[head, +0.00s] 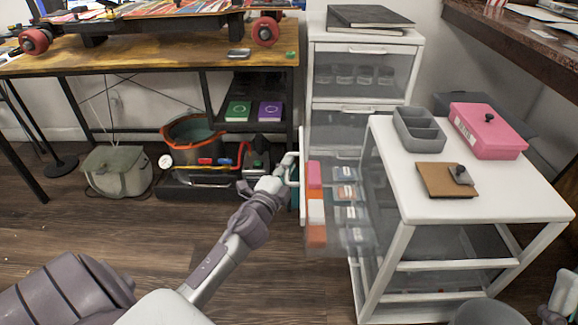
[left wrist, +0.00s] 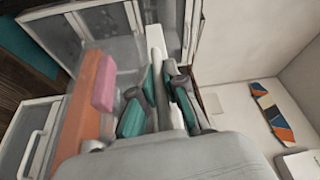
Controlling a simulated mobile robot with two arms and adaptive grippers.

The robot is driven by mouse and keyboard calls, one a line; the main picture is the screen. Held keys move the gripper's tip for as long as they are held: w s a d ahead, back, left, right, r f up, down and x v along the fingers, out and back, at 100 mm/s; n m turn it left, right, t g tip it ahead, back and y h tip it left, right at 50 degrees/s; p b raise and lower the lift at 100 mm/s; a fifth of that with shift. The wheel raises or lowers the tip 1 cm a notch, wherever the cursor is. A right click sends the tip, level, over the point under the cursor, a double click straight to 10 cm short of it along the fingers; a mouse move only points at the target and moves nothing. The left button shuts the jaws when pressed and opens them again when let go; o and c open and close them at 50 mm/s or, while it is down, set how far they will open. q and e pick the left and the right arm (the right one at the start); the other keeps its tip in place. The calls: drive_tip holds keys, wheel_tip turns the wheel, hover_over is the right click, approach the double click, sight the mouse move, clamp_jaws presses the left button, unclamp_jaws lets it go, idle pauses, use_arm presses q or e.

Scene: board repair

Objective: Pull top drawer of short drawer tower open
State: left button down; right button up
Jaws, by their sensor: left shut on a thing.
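The short drawer tower (head: 520,205) has a white top and frame and stands at the right in the head view. Its top drawer (head: 301,200) is pulled well out to the left, and clear walls show pink, white and orange items and small packs inside. My left gripper (head: 289,164) is shut on the handle at the drawer's front. In the left wrist view the fingers (left wrist: 163,95) close around the white bar; the palm hides part of it. Part of my right gripper (head: 563,300) shows at the lower right edge; its fingers are not clear.
A taller drawer tower (head: 363,40) stands behind. A wooden workbench (head: 140,58), green bag (head: 117,171) and bucket (head: 192,131) are left.

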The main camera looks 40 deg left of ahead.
use_arm(q)
drive_tip(key=c, duration=1.2)
unclamp_jaws()
drive_tip(key=v, duration=1.2)
